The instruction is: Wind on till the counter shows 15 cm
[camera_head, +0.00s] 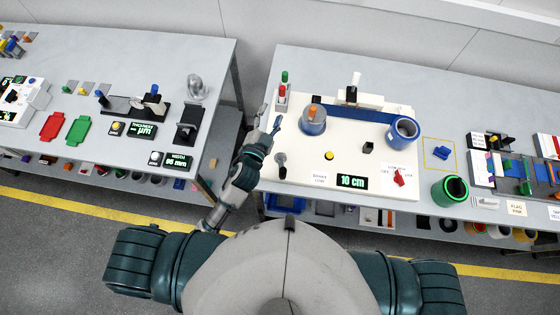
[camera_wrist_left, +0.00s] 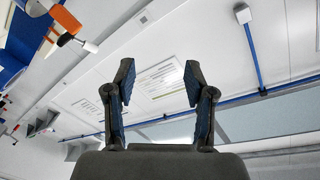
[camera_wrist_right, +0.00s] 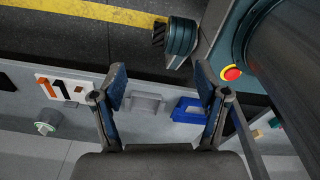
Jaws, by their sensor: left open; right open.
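The winding board (camera_head: 285,172) is white and lies on the right table. Its counter (camera_head: 352,182) reads 10 cm in green. A blue spool with an orange knob on top (camera_head: 313,120) stands at its left, and a blue ring-shaped roll (camera_head: 403,131) at its right. A blue strip (camera_head: 362,115) runs between them. My left gripper (camera_head: 269,118) is open and empty at the board's left edge, left of the spool and apart from it. Its open fingers also show in the left wrist view (camera_wrist_left: 158,82). My right gripper (camera_wrist_right: 160,84) is open and empty, outside the head view.
A yellow button (camera_head: 329,156), a red switch (camera_head: 399,178) and a small dark lever (camera_head: 281,160) sit on the board. A green-rimmed cup (camera_head: 451,190) stands right of the board. A gap separates the tables.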

